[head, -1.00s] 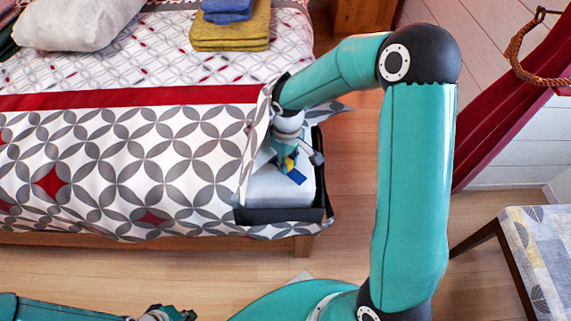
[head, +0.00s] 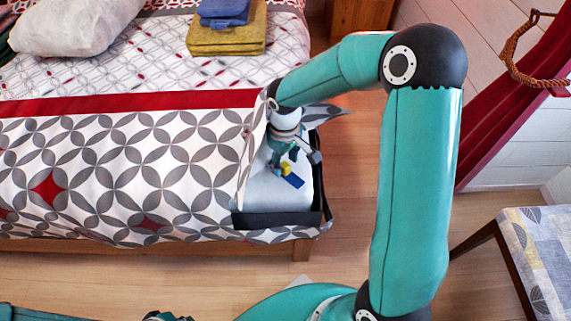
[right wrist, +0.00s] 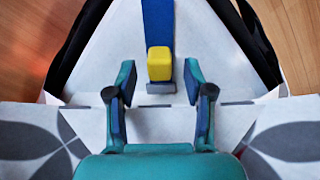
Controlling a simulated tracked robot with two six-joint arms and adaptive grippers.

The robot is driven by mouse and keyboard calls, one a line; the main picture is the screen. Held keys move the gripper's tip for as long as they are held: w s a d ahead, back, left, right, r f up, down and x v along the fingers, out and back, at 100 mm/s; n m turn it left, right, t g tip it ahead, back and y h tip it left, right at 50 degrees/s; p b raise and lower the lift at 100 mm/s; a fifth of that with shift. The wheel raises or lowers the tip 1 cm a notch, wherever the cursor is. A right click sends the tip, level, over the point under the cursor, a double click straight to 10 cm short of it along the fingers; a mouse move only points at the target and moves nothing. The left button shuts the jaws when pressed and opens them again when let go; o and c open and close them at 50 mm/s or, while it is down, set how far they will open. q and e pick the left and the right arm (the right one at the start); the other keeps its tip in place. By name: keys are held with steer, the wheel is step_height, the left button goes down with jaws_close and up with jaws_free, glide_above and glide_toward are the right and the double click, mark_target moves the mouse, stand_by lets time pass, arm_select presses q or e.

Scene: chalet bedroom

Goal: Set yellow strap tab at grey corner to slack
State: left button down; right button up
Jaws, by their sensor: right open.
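The yellow strap tab (right wrist: 159,63) is a small block on a blue strap (right wrist: 158,20), just above a grey buckle-like piece (right wrist: 160,88), in the right wrist view. The strap lies on the white mattress corner (head: 275,200), which has dark edging (head: 275,219). The yellow tab (head: 286,168) also shows small in the head view. My right gripper (right wrist: 159,75) is open, one finger on each side of the tab, with gaps on both sides. Its height above the tab is unclear. Only the top of my left gripper (head: 167,317) shows at the bottom edge.
The patterned duvet (head: 120,170) is folded back beside my right gripper. Folded towels (head: 226,38) and a pillow (head: 75,25) lie farther back. A chair (head: 540,250) stands at the right. Wooden floor (head: 345,190) is clear beside the bed.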

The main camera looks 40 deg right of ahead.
mark_target(285, 165)
step_height(285, 165, up, 10)
stand_by(0.3)
